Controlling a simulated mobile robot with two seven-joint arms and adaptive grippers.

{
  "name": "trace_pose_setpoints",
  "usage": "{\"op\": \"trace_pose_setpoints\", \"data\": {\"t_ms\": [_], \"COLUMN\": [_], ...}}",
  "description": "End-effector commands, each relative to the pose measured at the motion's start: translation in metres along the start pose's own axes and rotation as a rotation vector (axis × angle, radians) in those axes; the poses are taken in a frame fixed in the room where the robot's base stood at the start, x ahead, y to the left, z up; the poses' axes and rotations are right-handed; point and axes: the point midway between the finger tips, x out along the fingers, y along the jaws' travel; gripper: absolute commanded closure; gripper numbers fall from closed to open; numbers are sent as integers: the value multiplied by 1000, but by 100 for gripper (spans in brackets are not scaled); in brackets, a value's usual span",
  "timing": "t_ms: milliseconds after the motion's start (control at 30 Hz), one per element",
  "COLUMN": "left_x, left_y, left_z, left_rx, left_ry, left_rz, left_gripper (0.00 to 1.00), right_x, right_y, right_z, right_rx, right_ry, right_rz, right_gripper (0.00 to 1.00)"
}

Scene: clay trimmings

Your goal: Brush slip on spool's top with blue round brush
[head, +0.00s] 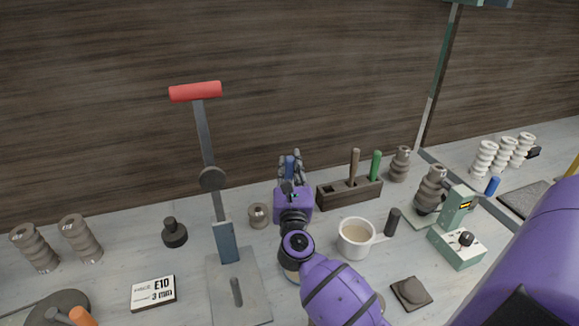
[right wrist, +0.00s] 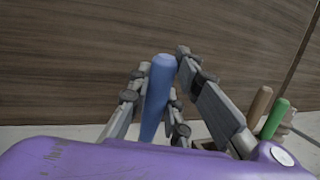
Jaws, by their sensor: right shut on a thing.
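My right gripper (head: 291,163) is shut on the blue brush, left of the wooden brush holder (head: 350,196). The blue handle (right wrist: 157,92) stands nearly upright between the fingers in the right wrist view; its bristles are hidden. A cup of beige liquid (head: 356,238), which looks like slip, stands right of my right forearm. Ribbed grey-brown spools stand at the left (head: 80,238) and at the right, one behind (head: 400,163) and one on a green device's plate (head: 430,188). A short round piece (head: 258,215) sits left of my wrist. My left gripper is out of view.
The holder keeps a brown-handled tool (head: 354,167) and a green-handled one (head: 375,165). A tall lever press with a red grip (head: 195,91) stands at left. A green device (head: 457,243), a dark pad (head: 411,292) and white spools (head: 485,159) are at right.

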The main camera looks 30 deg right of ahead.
Motion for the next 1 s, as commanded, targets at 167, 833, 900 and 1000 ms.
{"op": "trace_pose_setpoints", "data": {"t_ms": [167,833,900,1000], "left_x": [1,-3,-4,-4], "left_y": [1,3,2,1], "left_z": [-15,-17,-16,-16], "left_rx": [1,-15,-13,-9], "left_ry": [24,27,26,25], "left_rz": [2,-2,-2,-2], "left_gripper": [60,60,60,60], "right_x": [1,-18,-19,-19], "right_y": [0,-4,-5,-5], "right_z": [6,10,10,10], "right_rx": [1,1,0,0], "right_ry": [-2,-2,-2,-1], "right_rz": [0,0,0,0], "right_gripper": [100,100,100,100]}}
